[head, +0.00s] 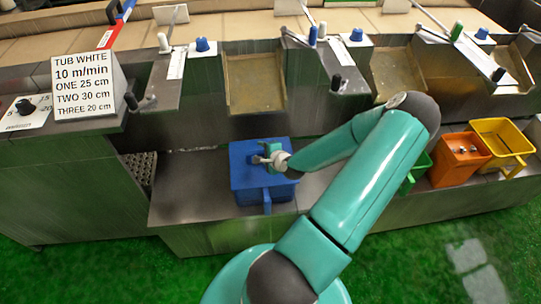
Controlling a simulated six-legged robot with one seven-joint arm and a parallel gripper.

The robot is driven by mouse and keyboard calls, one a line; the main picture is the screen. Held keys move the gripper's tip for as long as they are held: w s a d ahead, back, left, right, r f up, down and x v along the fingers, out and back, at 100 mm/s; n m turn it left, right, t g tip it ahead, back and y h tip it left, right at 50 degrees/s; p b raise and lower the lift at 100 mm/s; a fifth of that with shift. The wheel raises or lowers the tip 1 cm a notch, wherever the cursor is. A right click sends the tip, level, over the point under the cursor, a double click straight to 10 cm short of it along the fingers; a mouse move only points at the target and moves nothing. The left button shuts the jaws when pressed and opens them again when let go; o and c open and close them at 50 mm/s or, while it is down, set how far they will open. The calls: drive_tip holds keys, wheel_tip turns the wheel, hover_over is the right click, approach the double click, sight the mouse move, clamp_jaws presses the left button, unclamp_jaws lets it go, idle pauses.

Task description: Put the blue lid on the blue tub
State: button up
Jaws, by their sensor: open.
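The blue tub (249,197) stands on the grey steel ledge at the middle of the view, with its handle pointing toward me. A flat blue lid (243,173) covers its top and looks level; I cannot tell from this angle whether it is fully seated. My gripper (262,157) is over the middle of the lid with its jaws open. The gripper hides the lid's centre, so any knob there and contact with it cannot be made out.
A green tub (417,170), an orange tub (460,158) and a yellow tub (501,141) stand right of my arm. A sign (86,85) reading "TUB WHITE" stands at left. Chutes (255,82) and levers line the back. The ledge left of the blue tub is clear.

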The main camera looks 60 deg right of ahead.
drive_tip(key=v, duration=1.3)
drive_tip(key=shift+a, duration=0.1)
